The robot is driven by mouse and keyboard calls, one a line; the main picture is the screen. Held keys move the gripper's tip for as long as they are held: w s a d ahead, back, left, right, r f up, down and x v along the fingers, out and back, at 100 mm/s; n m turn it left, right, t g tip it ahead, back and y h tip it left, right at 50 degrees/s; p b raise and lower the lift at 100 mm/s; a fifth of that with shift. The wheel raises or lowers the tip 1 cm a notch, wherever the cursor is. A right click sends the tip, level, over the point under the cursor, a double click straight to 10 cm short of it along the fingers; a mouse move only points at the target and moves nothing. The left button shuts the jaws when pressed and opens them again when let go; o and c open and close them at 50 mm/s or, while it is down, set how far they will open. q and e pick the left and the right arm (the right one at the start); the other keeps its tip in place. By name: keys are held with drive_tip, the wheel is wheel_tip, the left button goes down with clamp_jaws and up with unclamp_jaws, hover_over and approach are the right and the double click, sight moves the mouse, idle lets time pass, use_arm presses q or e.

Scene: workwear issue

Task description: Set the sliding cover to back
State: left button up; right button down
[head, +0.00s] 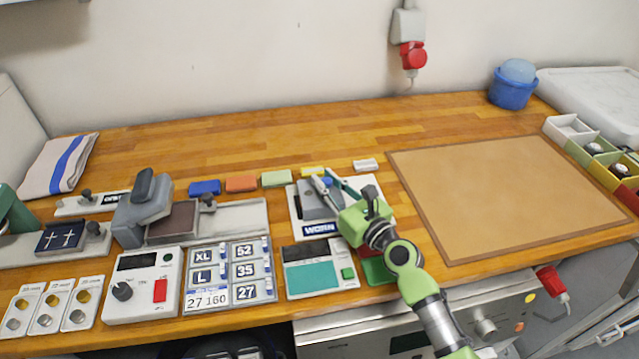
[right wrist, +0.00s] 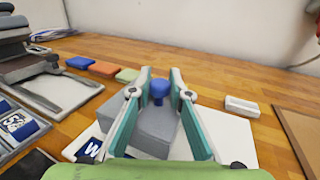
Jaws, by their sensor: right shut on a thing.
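The sliding cover (head: 312,207) is a grey block on a white plate (head: 292,212) near the middle of the bench. It sits behind a blue label reading "WORN" (head: 322,228), which shows uncovered at the plate's front. In the right wrist view the cover (right wrist: 150,124) has a blue knob (right wrist: 158,90) on top. My right gripper (head: 329,179) is shut on this knob, with a finger on each side in the right wrist view (right wrist: 160,84). The gripper hides part of the plate's right side. My left gripper is not in view.
Coloured blocks (head: 241,183) lie in a row behind the plate, with a small white block (head: 365,165) at their right end. A device with a teal pad (head: 312,276) stands in front. A brown mat (head: 510,190) lies right. The bench's back strip is mostly clear.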

drive_tip(key=d, duration=0.3)
drive_tip(key=w+d+b, duration=0.1)
drive_tip(key=d, duration=0.2)
drive_tip(key=w+d+b, duration=0.1)
drive_tip(key=d, duration=0.3)
drive_tip(key=c, duration=1.9)
unclamp_jaws()
drive_tip(key=shift+d, duration=0.15)
drive_tip(key=shift+s, duration=0.15)
drive_tip(key=v, duration=1.1)
drive_tip(key=shift+s+d, duration=0.2)
drive_tip(key=shift+d, duration=0.1)
